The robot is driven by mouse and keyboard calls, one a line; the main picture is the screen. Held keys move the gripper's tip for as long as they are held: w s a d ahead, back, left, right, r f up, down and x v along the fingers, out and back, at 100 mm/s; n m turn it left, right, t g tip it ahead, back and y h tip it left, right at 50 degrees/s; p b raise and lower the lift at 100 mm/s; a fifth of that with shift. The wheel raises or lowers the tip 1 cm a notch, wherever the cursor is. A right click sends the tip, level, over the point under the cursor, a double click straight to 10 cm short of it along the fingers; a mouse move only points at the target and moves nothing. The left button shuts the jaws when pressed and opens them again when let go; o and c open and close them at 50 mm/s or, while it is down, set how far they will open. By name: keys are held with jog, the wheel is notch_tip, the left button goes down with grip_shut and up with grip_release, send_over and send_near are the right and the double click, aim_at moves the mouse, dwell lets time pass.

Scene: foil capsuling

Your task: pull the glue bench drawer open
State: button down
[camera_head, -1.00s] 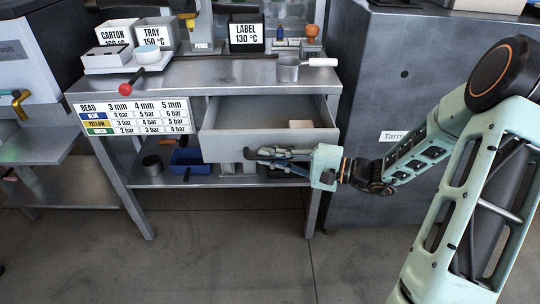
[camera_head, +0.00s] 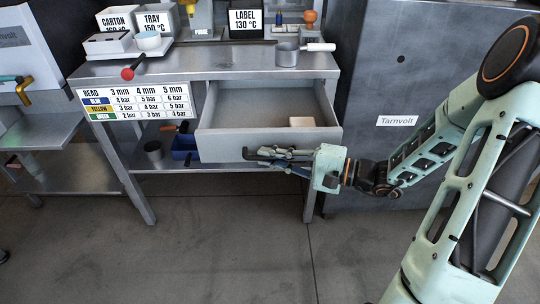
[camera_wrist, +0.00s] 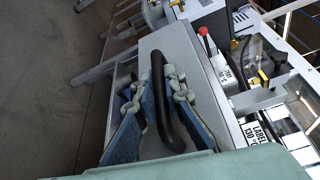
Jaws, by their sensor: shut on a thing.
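The glue bench (camera_head: 215,69) stands at centre with its grey drawer (camera_head: 215,143) pulled well out under the top. Inside, a small pale block (camera_head: 302,122) lies near the right front. My gripper (camera_head: 283,156) is at the drawer front, shut on the dark bar handle (camera_head: 255,154). In the wrist view the handle (camera_wrist: 158,85) passes between the two fingers of my gripper (camera_wrist: 160,105), against the grey drawer front (camera_wrist: 172,40). The exact finger contact is partly hidden.
A pressure chart (camera_head: 138,101) hangs at left. A dark grey cabinet (camera_head: 385,80) stands close on the right. The floor in front is clear.

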jog(key=c, duration=2)
grip_release()
jog(key=v, duration=1.2)
jog(key=shift+d, duration=0.1)
